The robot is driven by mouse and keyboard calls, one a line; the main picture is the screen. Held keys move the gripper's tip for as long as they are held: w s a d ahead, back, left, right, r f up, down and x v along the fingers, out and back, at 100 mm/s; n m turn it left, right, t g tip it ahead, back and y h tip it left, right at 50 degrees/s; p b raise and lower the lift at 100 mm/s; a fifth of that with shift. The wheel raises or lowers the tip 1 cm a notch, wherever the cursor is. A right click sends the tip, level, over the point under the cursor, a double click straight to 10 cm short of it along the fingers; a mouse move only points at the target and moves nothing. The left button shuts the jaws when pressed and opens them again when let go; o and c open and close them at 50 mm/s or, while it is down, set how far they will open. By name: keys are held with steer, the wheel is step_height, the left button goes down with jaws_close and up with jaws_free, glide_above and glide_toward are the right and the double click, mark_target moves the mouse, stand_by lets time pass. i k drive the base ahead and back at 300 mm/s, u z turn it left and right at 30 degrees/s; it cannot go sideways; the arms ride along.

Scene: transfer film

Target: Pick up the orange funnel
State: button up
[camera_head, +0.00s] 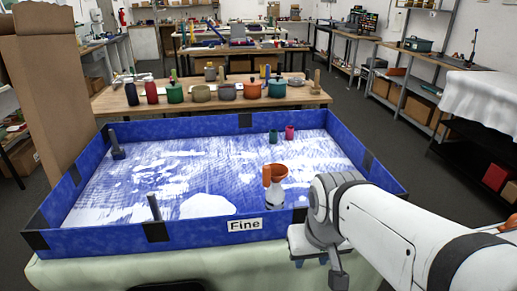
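The orange funnel (279,171) is in the front part of the blue-walled tray (75,235), right of the middle. It seems to sit on top of a small white bottle-like object (274,197). A narrow upright orange part shows at its left side; I cannot tell if it belongs to the funnel. My gripper (318,268) is in front of the tray's front wall, to the right of and nearer than the funnel, and apart from it. Its fingers are small and partly hidden by the wrist, so their opening is unclear.
The tray's front wall bears a "Fine" label (244,225). A green cup (273,136) and a magenta cup (289,132) stand at its back right. Dark posts stand at its left (117,143) and front (154,206). Several pots line the wooden table (120,105) behind.

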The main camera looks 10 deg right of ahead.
mark_target(276, 172)
steer(key=i, duration=0.85)
